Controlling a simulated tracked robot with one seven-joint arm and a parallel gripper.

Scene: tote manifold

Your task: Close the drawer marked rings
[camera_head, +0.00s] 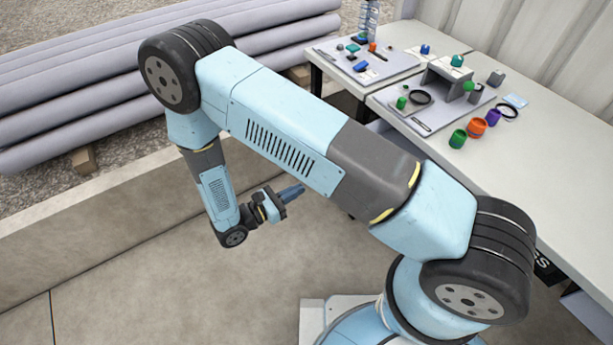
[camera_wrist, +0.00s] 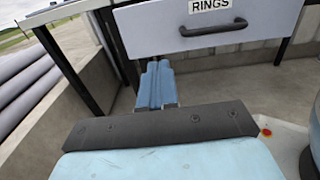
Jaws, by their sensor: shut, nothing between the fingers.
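The drawer marked RINGS (camera_wrist: 160,30) shows in the wrist view as a pale grey front under the table, with a dark bar handle (camera_wrist: 213,28) and a white label (camera_wrist: 210,5) reading RINGS. How far the drawer stands out cannot be told from this view. My gripper (camera_wrist: 157,66) is shut and empty, its blue fingers pointing toward the lower left part of the drawer front, just below its bottom edge in the picture. In the head view my gripper (camera_head: 299,190) hangs over the floor left of the table, and my arm hides much of the drawer side.
A dark table leg (camera_wrist: 72,75) stands left of the drawer in the wrist view. A low concrete wall (camera_head: 100,195) and grey pipes (camera_head: 90,75) lie at left. Floor between is clear.

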